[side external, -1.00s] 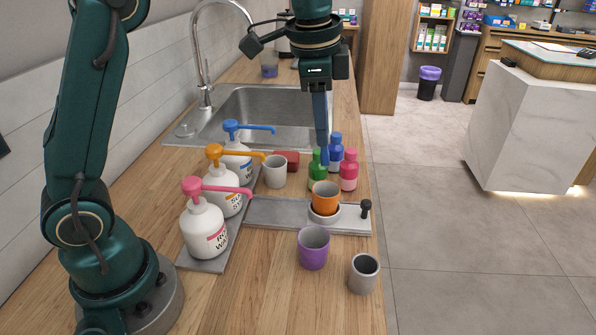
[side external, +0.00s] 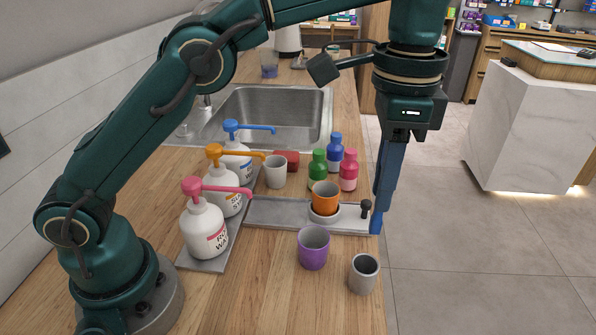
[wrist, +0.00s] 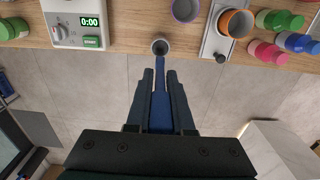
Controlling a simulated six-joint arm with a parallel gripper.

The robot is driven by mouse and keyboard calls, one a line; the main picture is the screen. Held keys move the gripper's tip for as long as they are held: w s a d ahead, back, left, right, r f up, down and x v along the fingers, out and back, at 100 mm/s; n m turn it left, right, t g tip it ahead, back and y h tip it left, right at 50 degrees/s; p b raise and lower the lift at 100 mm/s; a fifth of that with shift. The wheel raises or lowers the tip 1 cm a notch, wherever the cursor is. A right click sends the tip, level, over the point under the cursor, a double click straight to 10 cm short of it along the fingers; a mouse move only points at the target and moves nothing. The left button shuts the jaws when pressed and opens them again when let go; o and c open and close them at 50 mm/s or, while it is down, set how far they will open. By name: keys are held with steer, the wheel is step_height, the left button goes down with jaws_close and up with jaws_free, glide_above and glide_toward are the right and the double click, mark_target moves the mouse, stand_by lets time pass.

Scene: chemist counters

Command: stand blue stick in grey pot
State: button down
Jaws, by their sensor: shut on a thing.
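My gripper (side external: 384,200) points down just past the counter's right edge, shut on the blue stick (side external: 376,222). The stick hangs roughly upright, its lower end below the fingertips. The grey pot (side external: 364,273) stands open and upright near the counter's front right edge, apart from the stick. In the wrist view my gripper (wrist: 160,85) holds the stick (wrist: 160,62), whose far end appears close to the grey pot (wrist: 160,46); that view does not show their height difference.
A purple cup (side external: 313,248) stands left of the pot. An orange cup (side external: 325,196) sits on a grey plate with a black knob (side external: 366,207). Bottles, pump dispensers and a pale cup (side external: 275,171) stand farther back. A timer device (wrist: 75,25) is left of the pot in the wrist view.

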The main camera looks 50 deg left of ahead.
mark_target(376, 218)
steer(key=shift+f, duration=5.15)
steer(key=c, duration=0.7)
jaws_free()
step_height(376, 218, up, 4)
steer(key=shift+f, duration=0.1)
steer(key=shift+r, duration=0.65)
